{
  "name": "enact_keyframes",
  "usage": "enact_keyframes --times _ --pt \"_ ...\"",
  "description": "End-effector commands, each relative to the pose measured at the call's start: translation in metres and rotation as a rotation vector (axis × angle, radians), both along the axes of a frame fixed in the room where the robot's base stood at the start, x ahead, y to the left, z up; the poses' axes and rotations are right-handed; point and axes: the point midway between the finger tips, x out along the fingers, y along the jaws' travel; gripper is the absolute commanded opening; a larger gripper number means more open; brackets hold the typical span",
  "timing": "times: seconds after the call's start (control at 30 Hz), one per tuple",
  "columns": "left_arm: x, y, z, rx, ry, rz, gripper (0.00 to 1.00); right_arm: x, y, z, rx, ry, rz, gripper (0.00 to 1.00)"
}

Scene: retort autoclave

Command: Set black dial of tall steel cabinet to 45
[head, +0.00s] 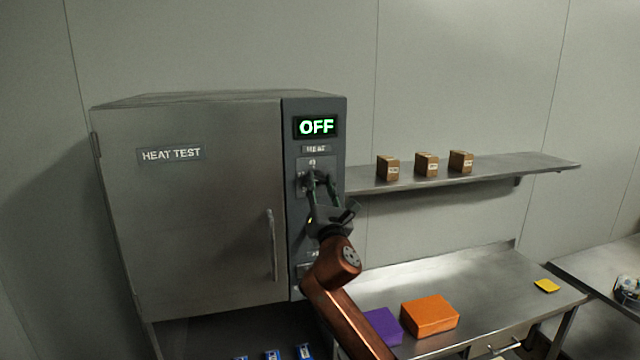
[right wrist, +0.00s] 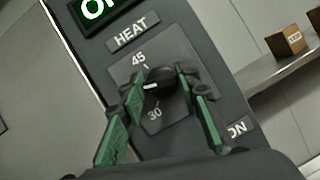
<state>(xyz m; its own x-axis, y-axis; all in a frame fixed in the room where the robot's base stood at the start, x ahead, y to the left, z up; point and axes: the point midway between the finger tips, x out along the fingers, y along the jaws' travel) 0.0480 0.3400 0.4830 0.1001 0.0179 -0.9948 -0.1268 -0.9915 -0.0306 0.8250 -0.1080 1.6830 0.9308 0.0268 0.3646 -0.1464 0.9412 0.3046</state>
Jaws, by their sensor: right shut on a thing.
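The tall steel cabinet (head: 200,230) stands at the left of the head view, labelled HEAT TEST, its door closed. Its display (head: 317,126) reads OFF in green. My right gripper (head: 318,177) is at the HEAT panel below the display. In the right wrist view its green fingers stand on both sides of the black dial (right wrist: 162,77), shut on it. The dial's white mark points left, between the 45 label (right wrist: 138,60) and the 30 label (right wrist: 155,113). In the head view the gripper largely hides the dial. My left gripper is not in view.
A wall shelf (head: 540,164) with three small brown boxes (head: 427,164) is right of the cabinet. Below, a steel table (head: 480,278) holds an orange block (head: 430,316), a purple block (head: 382,326) and a yellow piece (head: 546,286). Several blue-and-white items (head: 273,354) are below the cabinet.

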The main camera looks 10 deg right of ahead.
Motion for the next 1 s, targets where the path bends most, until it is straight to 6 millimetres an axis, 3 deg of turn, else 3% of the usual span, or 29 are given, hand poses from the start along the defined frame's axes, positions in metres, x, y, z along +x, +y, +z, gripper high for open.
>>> enact_keyframes --times 1.0 --pt "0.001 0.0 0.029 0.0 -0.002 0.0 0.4 0.0 0.002 0.002 0.822 0.13 0.0 0.06"
